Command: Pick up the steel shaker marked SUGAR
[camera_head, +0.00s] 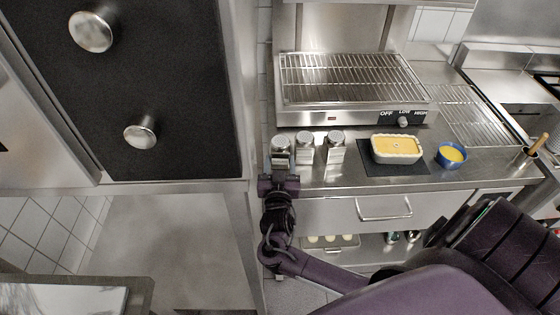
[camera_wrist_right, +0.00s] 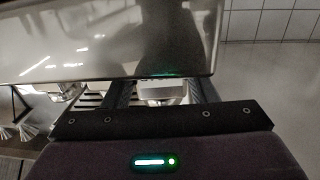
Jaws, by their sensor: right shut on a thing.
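Three steel shakers stand in a row on the steel counter, left of the dark mat: the leftmost shaker (camera_head: 281,144), the middle shaker (camera_head: 304,147) and the right shaker (camera_head: 336,148). Their markings are too small to read, so I cannot tell which says SUGAR. My right gripper (camera_head: 280,166) is at the leftmost shaker, shut on it from the counter's front side, hiding its lower part. In the right wrist view, a pale shaker part (camera_wrist_right: 160,90) shows between the two dark fingers (camera_wrist_right: 162,93). My left gripper is not in view.
A steel grill (camera_head: 350,78) stands behind the shakers. A loaf dish (camera_head: 397,148) sits on a dark mat (camera_head: 408,171), with a blue bowl (camera_head: 452,155) to its right. A tall cabinet with a dark front (camera_head: 150,90) rises close on the left. A drawer handle (camera_head: 384,216) juts out below the counter.

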